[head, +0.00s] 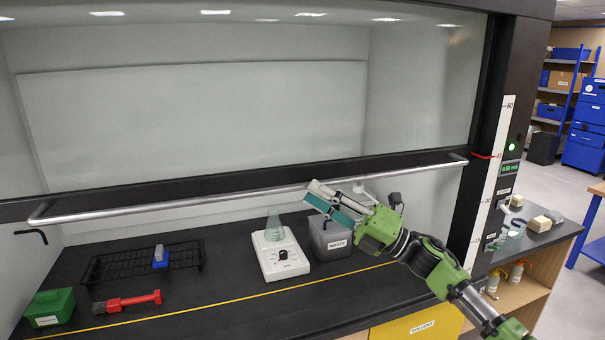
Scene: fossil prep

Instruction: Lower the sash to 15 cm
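The fume hood sash (250,95) is a large glass pane with a dark lower frame, raised above the work surface. A silver handle bar (230,196) runs along its lower edge. A height scale (492,185) stands on the right post, with a red marker (486,156) near 45. My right gripper (311,191) reaches in from the lower right, its fingertips overlapping the bar near the middle. I cannot tell if they touch the bar, or whether the fingers are open or shut. My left gripper is not in view.
Below the sash are a stirrer hot plate (280,257) with a glass flask (273,222), a grey container (330,240), a black rack (112,266), a red-handled brush (130,301) and a green box (50,307). A yellow line (215,304) crosses the worktop. Shelves stand right.

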